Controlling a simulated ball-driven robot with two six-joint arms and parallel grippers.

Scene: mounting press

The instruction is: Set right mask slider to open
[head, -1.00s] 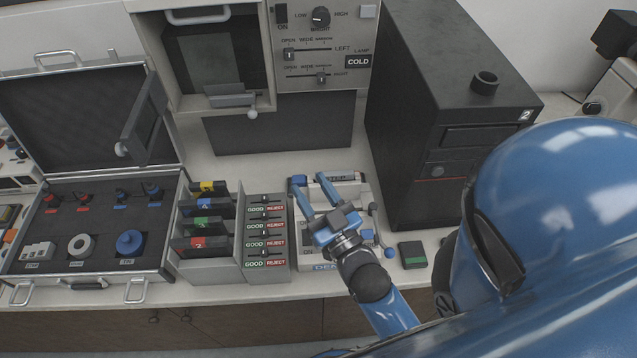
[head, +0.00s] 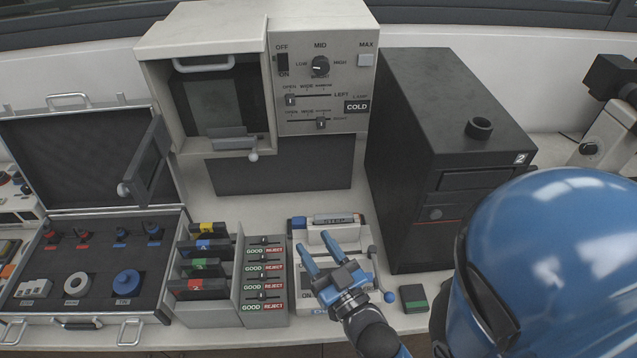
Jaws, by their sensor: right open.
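The right mask slider (head: 321,123) is a small light knob on the lower slot of the press's control panel (head: 345,90). It sits right of the slot's middle, away from the OPEN end at the left. The left mask slider (head: 290,99) is on the slot above, at its OPEN end. My right gripper (head: 318,246) is blue, open and empty. It is over the small device marked STEP, well below and in front of the panel. My left gripper is not in view.
A tall black cabinet (head: 420,160) stands right of the press. A rack of coloured cartridges (head: 205,265), GOOD/REJECT boxes (head: 265,280) and an open case (head: 80,260) stand at the left. The small STEP device (head: 335,221) lies under my right gripper. The counter before the press is partly clear.

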